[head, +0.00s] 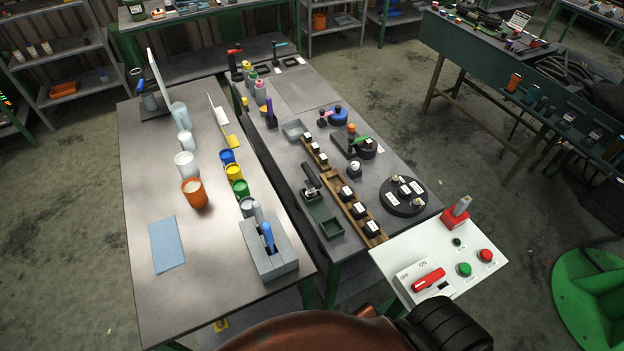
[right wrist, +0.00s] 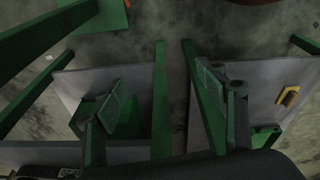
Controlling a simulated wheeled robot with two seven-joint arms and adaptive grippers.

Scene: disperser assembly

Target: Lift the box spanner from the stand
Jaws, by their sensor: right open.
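The grey block stand (head: 275,263) is on the front right corner of the left table. A blue-handled tool (head: 267,236) and a grey-handled tool (head: 257,213) stand upright in it. At the back, a red-and-black T-handled tool (head: 235,60) and a teal-handled one (head: 276,50) also stand upright. I cannot tell which is the box spanner. My right gripper (right wrist: 163,88) shows in the right wrist view with its fingers apart and nothing between them, low beside green table legs. No gripper shows in the head view.
The left table holds an orange cup (head: 195,194), several paint pots and a blue cloth (head: 167,244). The middle table has wooden racks (head: 351,206) and a black round plate (head: 404,196). A white control panel (head: 440,259) juts out at front right. Floor is clear between tables.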

